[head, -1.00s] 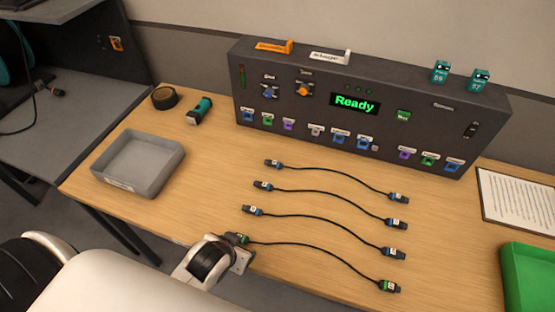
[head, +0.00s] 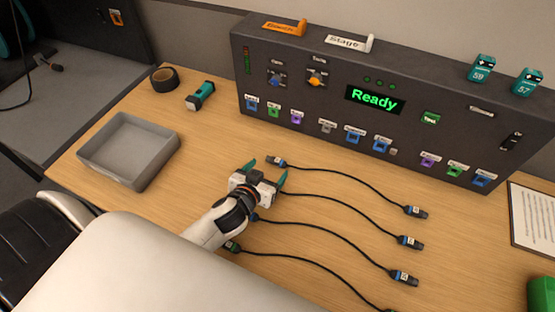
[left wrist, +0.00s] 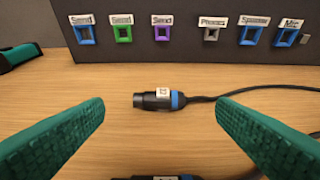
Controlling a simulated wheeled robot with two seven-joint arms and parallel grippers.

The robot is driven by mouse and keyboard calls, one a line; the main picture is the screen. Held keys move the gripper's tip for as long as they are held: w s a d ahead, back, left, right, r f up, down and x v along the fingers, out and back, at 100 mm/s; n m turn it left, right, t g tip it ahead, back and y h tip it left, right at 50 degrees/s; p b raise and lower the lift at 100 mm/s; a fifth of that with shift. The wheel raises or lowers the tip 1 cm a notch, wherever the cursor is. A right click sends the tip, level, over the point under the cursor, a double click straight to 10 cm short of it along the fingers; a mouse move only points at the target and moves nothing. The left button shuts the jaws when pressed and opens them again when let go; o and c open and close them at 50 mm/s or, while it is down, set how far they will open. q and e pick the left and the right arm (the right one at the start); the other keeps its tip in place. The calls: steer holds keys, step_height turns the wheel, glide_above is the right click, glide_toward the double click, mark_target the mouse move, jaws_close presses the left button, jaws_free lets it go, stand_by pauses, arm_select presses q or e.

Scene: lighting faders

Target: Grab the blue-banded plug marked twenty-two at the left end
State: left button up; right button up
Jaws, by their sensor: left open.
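The blue-banded plug (head: 276,160) lies on the table at the left end of the farthest cable. In the left wrist view the black plug (left wrist: 150,100) carries a small white label, which seems to read 22, and a blue band at its cable end. My left gripper (head: 267,171) is open, with its teal fingers spread and pointing toward this plug. In the left wrist view the plug shows ahead, between the two fingers and touching neither. Another plug (left wrist: 165,177) shows cut off at the lower edge. My right gripper is not in view.
A dark panel (head: 310,100) with coloured sockets and a "Ready" display stands behind the cables. Several cables with plugs (head: 410,242) lie in rows to the right. A grey tray (head: 128,178), tape roll (head: 164,79) and teal torch (head: 201,97) sit left.

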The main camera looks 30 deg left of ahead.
mark_target(275, 162)
arm_select(q)
steer(key=p+x, duration=0.1)
steer(key=x, duration=0.5)
steer(key=shift+w+f, duration=0.2)
steer(key=shift+f, duration=0.15)
steer(key=shift+s, duration=0.1)
steer(key=shift+c, duration=0.3)
steer(key=c, duration=1)
steer(key=shift+r, duration=0.1)
